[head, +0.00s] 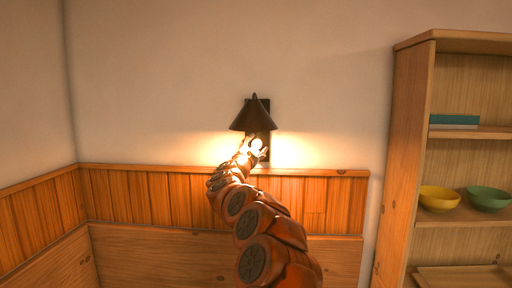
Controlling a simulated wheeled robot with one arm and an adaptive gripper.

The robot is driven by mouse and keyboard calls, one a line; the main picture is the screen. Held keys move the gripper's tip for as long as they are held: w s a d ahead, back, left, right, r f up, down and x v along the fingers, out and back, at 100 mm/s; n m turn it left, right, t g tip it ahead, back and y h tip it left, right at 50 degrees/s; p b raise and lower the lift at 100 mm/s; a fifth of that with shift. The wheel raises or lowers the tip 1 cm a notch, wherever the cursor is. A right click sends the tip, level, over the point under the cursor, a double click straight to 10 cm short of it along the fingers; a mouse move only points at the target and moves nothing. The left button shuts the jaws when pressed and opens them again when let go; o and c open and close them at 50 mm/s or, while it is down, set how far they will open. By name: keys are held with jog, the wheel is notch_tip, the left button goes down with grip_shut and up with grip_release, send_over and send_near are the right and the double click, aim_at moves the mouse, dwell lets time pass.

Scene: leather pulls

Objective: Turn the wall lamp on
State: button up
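The wall lamp (254,115) has a dark cone shade and a dark back plate on the wall, in the middle of the head view. It is lit, and a warm glow spreads over the wall on both sides below the shade. My gripper (257,147) is at the end of my raised arm, just under the shade and in front of the bright bulb area. The glare and small size hide whether its fingers are open and whether it touches the lamp. No switch or pull can be made out.
Orange wood panelling (140,200) with a top ledge runs along the wall below the lamp. A wooden shelf unit (405,150) stands at the right, holding a yellow bowl (439,199), a green bowl (488,198) and teal books (454,120). The wall left of the lamp is bare.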

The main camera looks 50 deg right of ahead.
jog(key=shift+a+f, duration=0.1)
jog(key=shift+a, duration=0.05)
jog(key=v, duration=1.1)
jog(key=shift+s+a, duration=0.15)
jog(key=shift+a, duration=0.2)
dwell(0.7)
